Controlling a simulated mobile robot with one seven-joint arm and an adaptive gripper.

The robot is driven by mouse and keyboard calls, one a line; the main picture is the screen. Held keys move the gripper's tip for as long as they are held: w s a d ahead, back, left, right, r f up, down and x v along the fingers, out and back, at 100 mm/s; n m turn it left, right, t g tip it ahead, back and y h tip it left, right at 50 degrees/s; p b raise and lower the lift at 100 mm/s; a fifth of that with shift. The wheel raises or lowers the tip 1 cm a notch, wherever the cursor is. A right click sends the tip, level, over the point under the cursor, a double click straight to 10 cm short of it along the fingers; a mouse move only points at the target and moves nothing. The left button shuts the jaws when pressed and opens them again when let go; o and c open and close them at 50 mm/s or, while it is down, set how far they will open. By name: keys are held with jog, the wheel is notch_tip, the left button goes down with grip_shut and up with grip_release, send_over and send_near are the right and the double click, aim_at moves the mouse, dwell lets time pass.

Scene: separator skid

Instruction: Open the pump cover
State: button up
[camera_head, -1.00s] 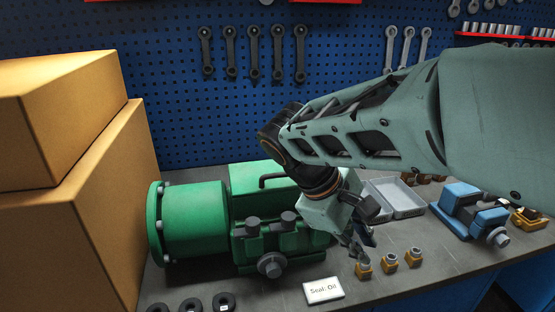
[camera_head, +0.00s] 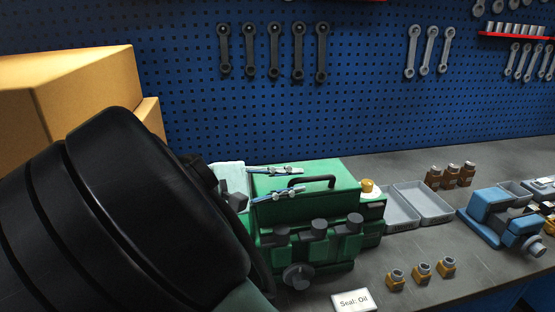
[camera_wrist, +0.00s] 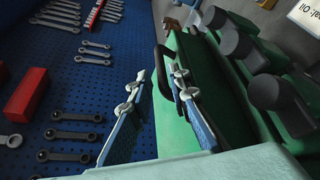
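The green pump (camera_head: 300,222) stands on the bench, with its boxy cover (camera_head: 338,182) on top and a black handle (camera_head: 318,182) on the cover. The cover looks closed. My gripper (camera_head: 300,179) reaches in from the left, level with the handle's near end. Its two blue-grey fingers are apart. In the wrist view, my gripper (camera_wrist: 157,74) has one finger on each side of the dark handle (camera_wrist: 163,75), with no clear contact. Dark clamp knobs (camera_wrist: 265,90) line the pump's side. My black arm hides the pump's left part in the head view.
A "Seal: Oil" card (camera_head: 352,301) and several yellow fittings (camera_head: 422,271) lie in front. Grey trays (camera_head: 422,203) and a blue vise-like device (camera_head: 500,215) are to the right. Cardboard boxes (camera_head: 75,85) stand at left, a blue pegboard (camera_head: 380,100) behind.

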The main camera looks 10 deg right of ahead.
aim_at(305, 180)
jog(key=x, duration=0.5)
jog(key=shift+w+d+f, duration=0.1)
jog(key=shift+d+f, duration=0.05)
jog(key=shift+d, duration=0.2)
jog(key=shift+c, duration=0.5)
grip_shut()
